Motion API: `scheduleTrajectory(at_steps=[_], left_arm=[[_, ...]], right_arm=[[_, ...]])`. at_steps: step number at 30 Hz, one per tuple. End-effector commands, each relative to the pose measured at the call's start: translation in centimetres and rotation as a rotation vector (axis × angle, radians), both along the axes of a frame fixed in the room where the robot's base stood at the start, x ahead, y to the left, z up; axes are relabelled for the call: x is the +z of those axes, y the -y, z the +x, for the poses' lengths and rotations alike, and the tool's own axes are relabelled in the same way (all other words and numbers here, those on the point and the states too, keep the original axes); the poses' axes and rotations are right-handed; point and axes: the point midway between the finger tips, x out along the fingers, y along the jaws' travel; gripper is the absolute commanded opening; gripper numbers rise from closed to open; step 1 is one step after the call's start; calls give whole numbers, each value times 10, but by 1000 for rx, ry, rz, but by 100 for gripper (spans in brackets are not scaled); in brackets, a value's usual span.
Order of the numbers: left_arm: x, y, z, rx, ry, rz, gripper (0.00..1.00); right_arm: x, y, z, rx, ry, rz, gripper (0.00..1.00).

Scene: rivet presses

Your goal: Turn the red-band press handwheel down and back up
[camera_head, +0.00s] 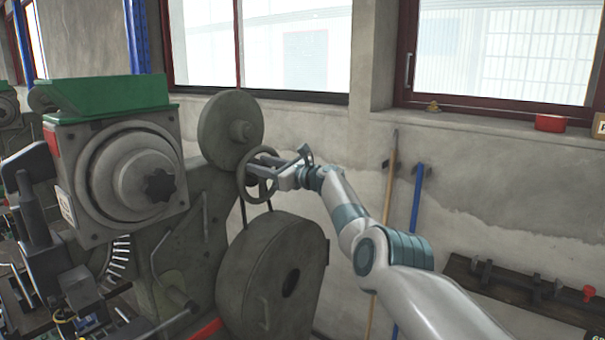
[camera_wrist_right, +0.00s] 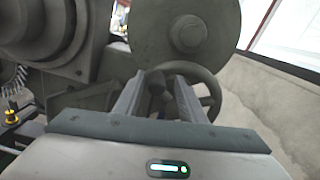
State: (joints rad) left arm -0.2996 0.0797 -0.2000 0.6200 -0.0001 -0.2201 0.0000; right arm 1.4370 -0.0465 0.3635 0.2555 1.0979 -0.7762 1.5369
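The grey press (camera_head: 205,215) with a green top fills the left and middle of the head view. Its handwheel (camera_head: 243,187) is a dark spoked ring on the right side, below a round disc. My right gripper (camera_head: 263,170) reaches it from the right, its fingers overlapping the upper wheel. In the right wrist view the two fingers (camera_wrist_right: 158,92) stand apart, with dark inner parts of the handwheel (camera_wrist_right: 213,88) showing between and beyond them. Whether they touch it I cannot tell. A red patch (camera_head: 51,141) shows on the press housing; no clear red band is visible. My left gripper is not visible.
A large grey drum (camera_head: 258,270) stands below the handwheel. A wall with windows is behind, with a wooden pole (camera_head: 388,200) and a blue pole (camera_head: 415,200) leaning on it. A dark rack (camera_head: 515,287) is at the lower right.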

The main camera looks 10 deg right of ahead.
Motion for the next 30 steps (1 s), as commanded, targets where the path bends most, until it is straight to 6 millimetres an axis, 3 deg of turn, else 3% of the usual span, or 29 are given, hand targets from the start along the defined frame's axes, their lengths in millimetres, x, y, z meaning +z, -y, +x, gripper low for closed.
scheduleTrajectory(at_steps=[18,30], left_arm=[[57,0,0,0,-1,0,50],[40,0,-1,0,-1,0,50]], right_arm=[[4,15,-22,2,-1,-2,37],[-3,41,-49,0,1,-2,37]])
